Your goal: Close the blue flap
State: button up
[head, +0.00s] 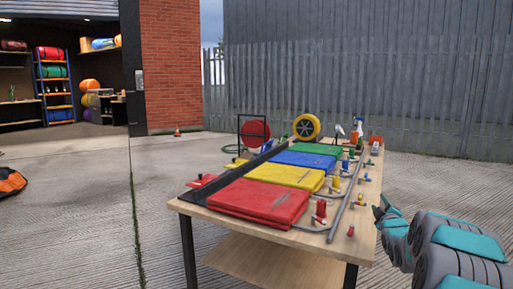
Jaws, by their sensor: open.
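The blue flap (303,160) is a flat blue panel on the wooden table (188,208). It lies between a yellow panel (287,175) on the near side and a green panel (316,149) on the far side. It looks roughly flat, but at this distance I cannot tell how far open it is. My gripper (382,207) is at the table's right edge, well to the right of and nearer than the blue flap, and touches none of the panels. It is open and looks empty; its fingers are small and dark here.
A red panel (260,198) lies nearest. A long dark bar (236,172) runs along the panels' left side. Small red, yellow and blue fittings and a grey tube (338,217) line the right side. A yellow wheel (306,127) and a spray bottle (359,127) stand at the far end.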

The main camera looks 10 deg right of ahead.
aim_at(266, 146)
jog(key=i+u, duration=0.2)
jog(key=u, duration=0.15)
jog(key=i+u, duration=0.2)
jog(key=u, duration=0.15)
jog(key=i+u, duration=0.15)
jog(key=u, duration=0.2)
jog(key=i+u, duration=0.3)
jog(key=u, duration=0.2)
jog(key=i+z, duration=0.1)
jog(key=z, duration=0.3)
jog(key=i+z, duration=0.15)
jog(key=z, duration=0.25)
jog(key=i+j+z, duration=0.1)
jog(key=z, duration=0.3)
jog(key=i+j+z, duration=0.25)
jog(key=i, duration=1.3)
jog(key=l, duration=0.15)
